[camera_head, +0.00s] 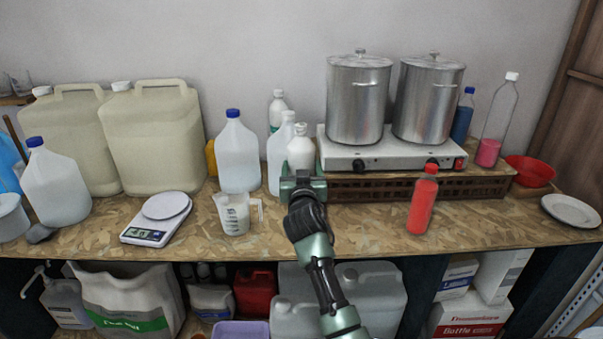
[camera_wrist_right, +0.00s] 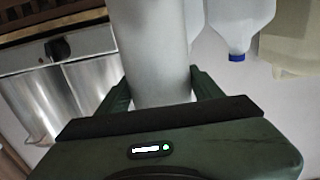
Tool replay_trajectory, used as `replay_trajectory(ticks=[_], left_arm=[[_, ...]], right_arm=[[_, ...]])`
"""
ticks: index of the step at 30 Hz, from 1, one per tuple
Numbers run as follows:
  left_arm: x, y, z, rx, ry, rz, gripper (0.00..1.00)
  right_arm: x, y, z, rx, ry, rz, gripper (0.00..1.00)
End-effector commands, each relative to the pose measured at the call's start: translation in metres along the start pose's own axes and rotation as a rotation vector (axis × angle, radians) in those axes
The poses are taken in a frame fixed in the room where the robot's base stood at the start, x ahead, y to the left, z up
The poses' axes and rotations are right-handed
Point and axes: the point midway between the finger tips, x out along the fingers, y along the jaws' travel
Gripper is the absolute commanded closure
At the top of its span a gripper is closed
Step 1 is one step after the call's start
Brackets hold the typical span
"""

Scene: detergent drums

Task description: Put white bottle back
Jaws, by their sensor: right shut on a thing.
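The white bottle (camera_head: 301,152) stands upright at the back middle of the wooden worktop (camera_head: 280,232), just left of the two-burner stove. My right gripper (camera_head: 303,182) is at its lower part, with the arm coming up from the front edge. In the right wrist view the smooth white body of the bottle (camera_wrist_right: 150,50) fills the space between the two green fingers of my gripper (camera_wrist_right: 160,88), which is shut on it. Its base is hidden behind the gripper in the head view, so I cannot tell whether it touches the worktop. My left gripper is not in view.
A clear jug (camera_head: 280,152) and a blue-capped jug (camera_head: 238,155) stand close to the left. The stove (camera_head: 392,150) with two steel pots is close on the right. A measuring cup (camera_head: 235,215), a scale (camera_head: 157,219) and a red bottle (camera_head: 422,203) stand nearer the front.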

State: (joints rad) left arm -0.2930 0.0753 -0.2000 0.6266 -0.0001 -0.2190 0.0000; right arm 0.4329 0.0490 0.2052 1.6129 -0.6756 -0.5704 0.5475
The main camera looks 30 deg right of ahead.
Motion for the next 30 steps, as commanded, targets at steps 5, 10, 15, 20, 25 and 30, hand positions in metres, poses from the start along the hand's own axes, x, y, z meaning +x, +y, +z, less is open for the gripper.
replay_trajectory(ticks=[5,10,15,20,25,30], left_arm=[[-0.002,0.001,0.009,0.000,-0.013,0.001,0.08],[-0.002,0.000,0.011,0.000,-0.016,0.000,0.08],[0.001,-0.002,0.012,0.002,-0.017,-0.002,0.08],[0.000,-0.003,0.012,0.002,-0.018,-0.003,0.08],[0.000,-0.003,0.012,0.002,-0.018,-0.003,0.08],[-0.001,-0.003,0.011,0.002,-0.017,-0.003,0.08]], right_arm=[[0.000,0.000,0.014,0.000,0.007,-0.001,0.74],[0.000,0.000,0.015,0.001,0.007,-0.001,0.74],[0.000,0.000,0.018,0.001,0.007,-0.001,0.74],[0.000,0.000,0.020,0.000,0.001,-0.001,0.12],[0.000,0.000,0.020,0.000,0.000,-0.001,0.12],[-0.003,0.000,0.018,0.000,0.000,-0.001,0.12]])
